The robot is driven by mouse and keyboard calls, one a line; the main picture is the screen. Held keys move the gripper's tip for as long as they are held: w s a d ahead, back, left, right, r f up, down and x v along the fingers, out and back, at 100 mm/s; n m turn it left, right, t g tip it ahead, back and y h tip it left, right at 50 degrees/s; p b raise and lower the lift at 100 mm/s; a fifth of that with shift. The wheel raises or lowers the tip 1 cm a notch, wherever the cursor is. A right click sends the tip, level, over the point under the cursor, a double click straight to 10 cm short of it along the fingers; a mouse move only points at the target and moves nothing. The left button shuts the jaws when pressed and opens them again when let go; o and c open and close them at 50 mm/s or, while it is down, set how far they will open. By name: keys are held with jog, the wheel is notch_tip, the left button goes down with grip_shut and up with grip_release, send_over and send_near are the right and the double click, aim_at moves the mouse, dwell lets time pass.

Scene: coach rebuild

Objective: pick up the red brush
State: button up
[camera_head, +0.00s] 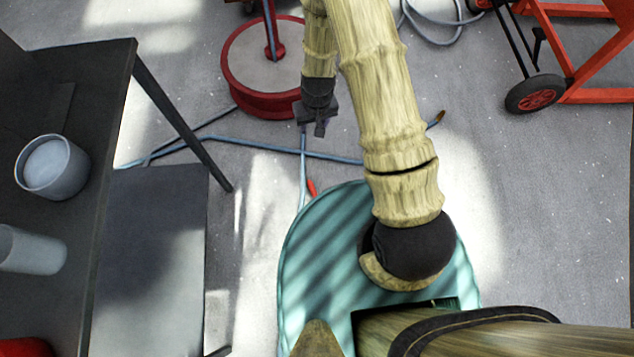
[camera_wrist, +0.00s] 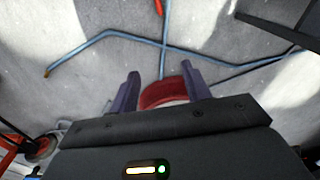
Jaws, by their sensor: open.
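A small slim red piece (camera_head: 311,187) lies on the floor by the blue hose, just beyond my teal base; it also shows at the top edge of the wrist view (camera_wrist: 158,7). It may be the red brush, but it is too small to tell. My gripper (camera_head: 312,130) hangs over the floor beyond it, near the round red-rimmed stand. In the wrist view my gripper (camera_wrist: 160,84) is open with nothing held; the stand's red rim shows beyond the fingers. Another red thing (camera_head: 25,347) is cut off at the lower left, so I cannot identify it.
A dark table (camera_head: 118,75) at left carries a grey cup (camera_head: 52,167) and a pale cylinder (camera_head: 32,250). The red round stand (camera_head: 262,60) is at the back. A blue hose (camera_head: 270,146) crosses the floor. A red wheeled frame (camera_head: 590,75) stands back right. Floor at right is clear.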

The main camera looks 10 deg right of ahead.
jog(key=b, duration=1.2)
send_over(312, 186)
notch_tip(312, 186, down, 25)
jog(key=shift+a+r+n+g+h, duration=0.1)
jog(key=shift+a+n+g+h, duration=0.1)
jog(key=shift+n+g+h, duration=0.15)
notch_tip(312, 186, down, 12)
jog(key=b, duration=0.6)
jog(key=shift+b, duration=0.4)
jog(key=shift+f, duration=0.2)
notch_tip(312, 186, down, 5)
jog(key=b, duration=0.4)
jog(key=shift+d+f+b, duration=0.1)
jog(key=shift+d+b, duration=0.05)
jog(key=shift+b, duration=0.25)
jog(key=shift+c, duration=0.2)
